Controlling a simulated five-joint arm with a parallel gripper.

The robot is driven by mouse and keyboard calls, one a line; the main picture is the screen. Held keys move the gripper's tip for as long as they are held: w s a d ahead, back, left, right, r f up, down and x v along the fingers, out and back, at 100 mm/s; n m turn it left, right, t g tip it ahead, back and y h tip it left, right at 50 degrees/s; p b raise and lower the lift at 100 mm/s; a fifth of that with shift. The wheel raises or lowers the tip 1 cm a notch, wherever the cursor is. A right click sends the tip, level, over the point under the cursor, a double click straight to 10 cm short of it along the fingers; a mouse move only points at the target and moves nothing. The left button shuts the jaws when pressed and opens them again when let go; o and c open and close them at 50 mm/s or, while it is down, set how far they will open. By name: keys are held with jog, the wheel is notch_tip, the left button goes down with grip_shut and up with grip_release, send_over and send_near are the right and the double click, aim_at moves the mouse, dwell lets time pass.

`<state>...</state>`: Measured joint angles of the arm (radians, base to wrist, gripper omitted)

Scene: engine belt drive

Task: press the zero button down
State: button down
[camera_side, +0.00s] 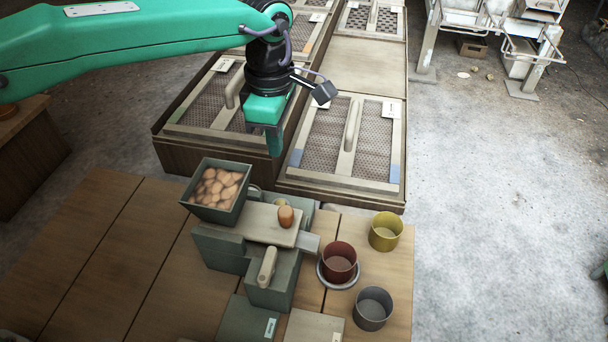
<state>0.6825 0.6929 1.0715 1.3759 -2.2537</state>
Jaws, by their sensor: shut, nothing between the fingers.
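My gripper (275,152) is shut and empty, pointing down in the air; in the picture it appears above and behind the green machine. The green machine (222,248) stands on the wooden table, with a pale flat plate (250,220) on top. A small brown egg-shaped thing (286,217) stands on the plate. A pale lever-like handle (267,266) is at the machine's front. I cannot make out which part is the zero button. A small yellowish round part (252,203) shows partly behind the plate.
A dark green bin (214,214) of brown egg-like things sits at the machine's back left. Red (339,262), yellow (385,231) and grey (373,308) cups stand to its right. Crates with mesh lids (345,140) stand behind. The table's left side (110,260) is clear.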

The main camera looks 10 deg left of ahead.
aim_at(279, 201)
notch_tip(279, 201, down, 14)
jog(key=shift+r, duration=0.2)
dwell(0.5)
jog(key=shift+f, duration=1.1)
jog(key=shift+s+a, duration=0.1)
notch_tip(279, 201, up, 15)
jog(key=shift+w+d, duration=0.2)
jog(key=shift+w, duration=0.05)
jog(key=shift+r, duration=0.1)
dwell(0.3)
